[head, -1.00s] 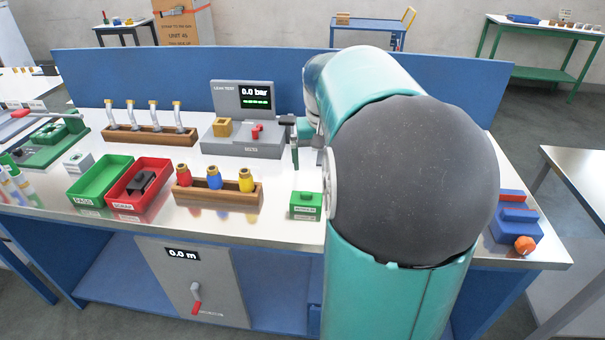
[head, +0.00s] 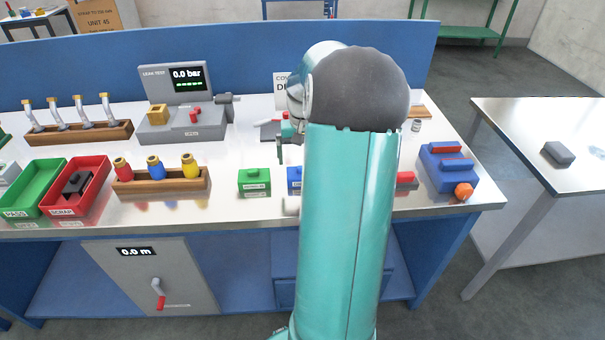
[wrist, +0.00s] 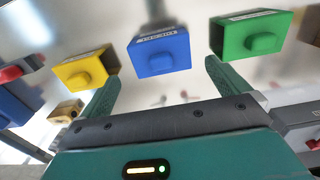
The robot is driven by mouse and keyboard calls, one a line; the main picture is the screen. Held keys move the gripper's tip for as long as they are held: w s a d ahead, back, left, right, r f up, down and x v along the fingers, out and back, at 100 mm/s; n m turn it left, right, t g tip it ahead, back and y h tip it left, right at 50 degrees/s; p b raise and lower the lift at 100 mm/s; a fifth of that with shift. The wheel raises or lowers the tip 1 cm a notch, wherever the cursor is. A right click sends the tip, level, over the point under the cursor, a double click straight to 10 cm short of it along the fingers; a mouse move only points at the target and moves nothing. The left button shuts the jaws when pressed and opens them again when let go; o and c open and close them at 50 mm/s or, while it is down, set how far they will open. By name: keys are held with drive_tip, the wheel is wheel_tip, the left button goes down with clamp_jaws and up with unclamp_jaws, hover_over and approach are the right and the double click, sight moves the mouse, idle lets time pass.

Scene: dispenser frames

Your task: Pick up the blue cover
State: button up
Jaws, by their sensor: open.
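The blue cover (wrist: 160,52) is a small box with a rounded knob and a white label. In the wrist view it lies between the yellow cover (wrist: 84,72) and the green cover (wrist: 256,38). In the head view the blue cover (head: 294,180) stands on the bench right of the green cover (head: 254,181), partly hidden by my arm. My gripper (wrist: 162,72) is open and empty, its two fingers apart to either side of the blue cover in the picture, not touching it. In the head view my gripper (head: 288,148) is above the bench behind the covers.
A wooden rack (head: 160,186) with coloured bottles is left of the green cover. The leak tester (head: 187,125) stands behind. Red SCRAP (head: 90,205) and green PASS (head: 28,205) trays are at left. A blue block holder (head: 448,175) is at right.

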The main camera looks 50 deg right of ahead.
wheel_tip(320, 180, down, 5)
drive_tip(key=shift+w+r, duration=0.1)
drive_tip(key=c, duration=0.9)
